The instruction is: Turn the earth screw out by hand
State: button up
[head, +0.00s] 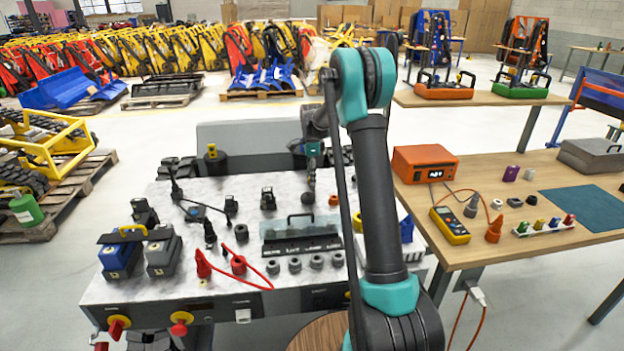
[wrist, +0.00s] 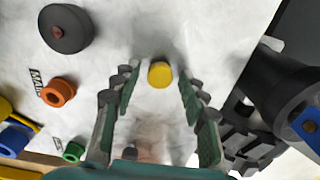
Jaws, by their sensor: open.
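My gripper (wrist: 156,86) points down over the pale marbled top of the carrier, its two fingers spread apart. A small round yellow knob (wrist: 160,74) shows between the fingertips in the wrist view, with no finger visibly touching it. No readable label marks it, so I cannot tell for sure that it is the earth screw. An orange ring (wrist: 58,92) with a MAIN label and a green ring (wrist: 74,152) with a partly hidden label lie to the left. In the head view my gripper (head: 312,160) is at the carrier's far right part; the knob is hidden there.
A dark round cap (wrist: 66,28) stands at upper left in the wrist view. A large dark cylinder (wrist: 285,95) stands close on the right. The carrier top (head: 120,285) also holds batteries, red plugs (head: 203,264) and a tool tray (head: 300,232). A wooden bench (head: 480,240) stands right.

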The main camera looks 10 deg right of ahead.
jog(key=c, duration=0.9)
jog(key=n, duration=0.4)
jog(key=shift+n, duration=0.3)
jog(key=n, duration=0.3)
jog(key=shift+n, duration=1.1)
jog(key=n, duration=0.9)
jog(key=shift+n, duration=0.4)
